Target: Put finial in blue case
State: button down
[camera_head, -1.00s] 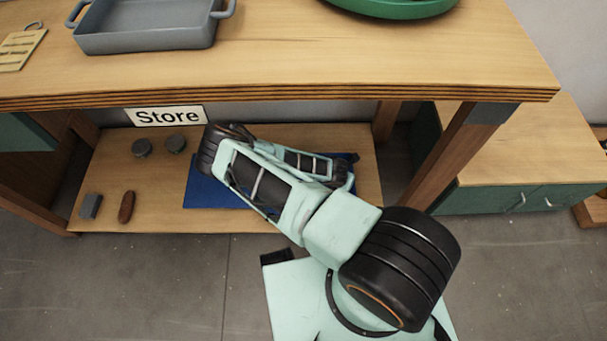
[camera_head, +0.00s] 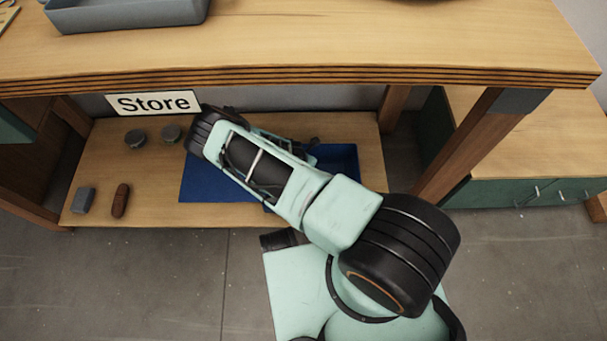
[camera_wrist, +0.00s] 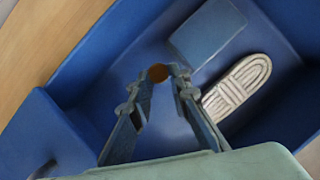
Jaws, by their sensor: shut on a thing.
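The finial (camera_wrist: 158,73) shows as a small brown round end between my fingertips in the wrist view. My gripper (camera_wrist: 163,78) is shut on it and is over the inside of the blue case (camera_wrist: 95,70). I cannot tell how far the finial is above the case floor. In the head view the blue case (camera_head: 346,158) lies on the low shelf under the bench, partly hidden by my arm. The finial is hidden there.
The bench top (camera_head: 300,45) overhangs the shelf, with a "Store" sign (camera_head: 153,103).

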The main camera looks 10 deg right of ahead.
jog(key=shift+w+a+f, duration=0.2)
jog(key=shift+a+f, duration=0.1)
jog(key=shift+f, duration=0.25)
jog(key=shift+w+a+f+b, duration=0.15)
jog(key=shift+f+b, duration=0.3)
jog(key=shift+f, duration=0.5)
jog(key=shift+a+f+b, duration=0.15)
jog(key=shift+f+b, duration=0.3)
jog(key=shift+f, duration=0.45)
jog(key=shift+f, duration=0.2)
jog(key=c, duration=1.8)
grip_release()
jog(key=shift+r, duration=0.1)
jog(key=p+v, duration=0.3)
jog(key=v, duration=0.4)
jog(key=shift+a+r, duration=0.1)
jog(key=shift+r, duration=0.25)
